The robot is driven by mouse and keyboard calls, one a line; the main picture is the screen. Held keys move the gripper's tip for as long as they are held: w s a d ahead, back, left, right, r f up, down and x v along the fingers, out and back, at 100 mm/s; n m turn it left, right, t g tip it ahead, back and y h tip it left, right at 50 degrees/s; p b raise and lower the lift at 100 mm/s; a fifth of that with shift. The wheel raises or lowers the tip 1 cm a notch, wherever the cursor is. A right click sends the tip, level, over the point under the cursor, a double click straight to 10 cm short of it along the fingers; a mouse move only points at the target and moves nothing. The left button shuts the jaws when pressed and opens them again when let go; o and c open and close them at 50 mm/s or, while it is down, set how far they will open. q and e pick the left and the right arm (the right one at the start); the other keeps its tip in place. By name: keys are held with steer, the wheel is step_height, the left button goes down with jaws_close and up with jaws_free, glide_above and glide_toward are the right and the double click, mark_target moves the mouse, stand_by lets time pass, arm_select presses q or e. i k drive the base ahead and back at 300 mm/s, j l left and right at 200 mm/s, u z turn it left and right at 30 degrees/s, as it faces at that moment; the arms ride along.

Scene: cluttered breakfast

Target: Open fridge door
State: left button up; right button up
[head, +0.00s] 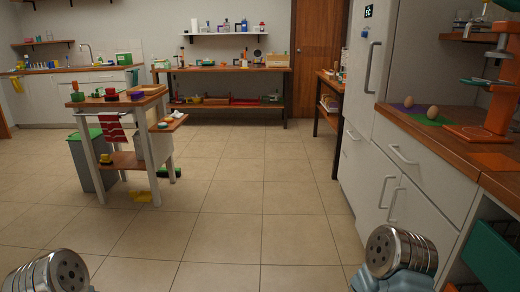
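A long vertical metal handle (371,68) is on the door. Below it are white fronts with their own metal handles (389,190). Neither of my grippers shows. Only rounded metal parts of my arms appear at the bottom left and bottom right, well below and apart from the fridge handle.
A wooden counter (500,185) with two eggs (432,113) runs along the right. A teal drawer or crate (492,255) sits at the lower right edge. A small cart (125,160) and a grey bin (90,155) stand left. The tiled floor (230,225) is clear in the middle.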

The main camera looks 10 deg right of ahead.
mark_target(371, 48)
steer(key=i+j+z, duration=0.15)
steer(key=i+z, duration=0.25)
steer(key=i+j+z, duration=0.4)
steer(key=i, duration=0.15)
steer(key=i+j+z, duration=0.4)
steer(key=l, duration=0.1)
